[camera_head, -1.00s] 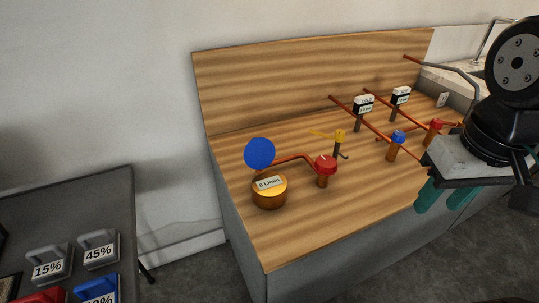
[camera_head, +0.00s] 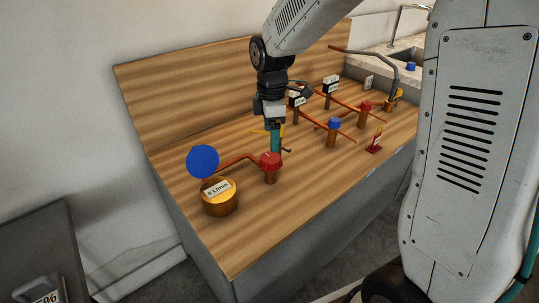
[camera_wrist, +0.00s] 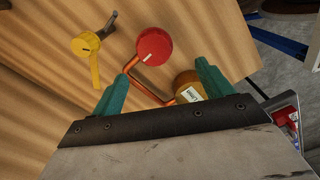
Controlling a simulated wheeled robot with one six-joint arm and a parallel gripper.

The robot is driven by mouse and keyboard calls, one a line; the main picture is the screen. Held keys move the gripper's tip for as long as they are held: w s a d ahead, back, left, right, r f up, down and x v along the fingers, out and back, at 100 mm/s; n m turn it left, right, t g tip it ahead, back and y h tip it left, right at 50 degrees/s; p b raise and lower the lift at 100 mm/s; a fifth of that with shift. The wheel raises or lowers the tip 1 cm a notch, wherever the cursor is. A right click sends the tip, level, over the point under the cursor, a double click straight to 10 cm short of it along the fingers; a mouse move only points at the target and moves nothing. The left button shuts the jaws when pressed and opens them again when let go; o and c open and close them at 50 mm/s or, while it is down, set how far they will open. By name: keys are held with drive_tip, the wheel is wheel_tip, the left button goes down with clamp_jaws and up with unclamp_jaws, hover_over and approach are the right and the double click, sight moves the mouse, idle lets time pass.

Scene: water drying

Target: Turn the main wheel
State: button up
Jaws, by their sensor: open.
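A red round wheel (camera_head: 270,160) with a white mark sits on a copper post on the wooden bench, joined by a copper pipe to a brass meter (camera_head: 220,198) labelled "0 L/min". No label names it the main wheel. My gripper (camera_head: 275,150) points down with teal fingers just above and behind this wheel, and overlaps its rim. In the wrist view the red wheel (camera_wrist: 155,45) lies just ahead of the spread fingertips (camera_wrist: 167,65). Nothing is between the fingers. I cannot tell whether a finger touches the wheel.
A yellow lever valve (camera_wrist: 86,44) stands close beside the red wheel, partly hidden by my gripper in the head view. A blue disc (camera_head: 203,160) rises behind the meter. A blue wheel (camera_head: 334,125) and another red wheel (camera_head: 365,105) stand further right. The bench's front is clear.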

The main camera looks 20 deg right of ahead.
sight(269, 158)
drive_tip(key=shift+w+a+f+n, duration=0.15)
drive_tip(key=shift+w+f+n, duration=0.35)
drive_tip(key=shift+f, duration=0.4)
wheel_tip(269, 158, down, 7)
drive_tip(key=shift+w+f, duration=0.15)
drive_tip(key=c, duration=1)
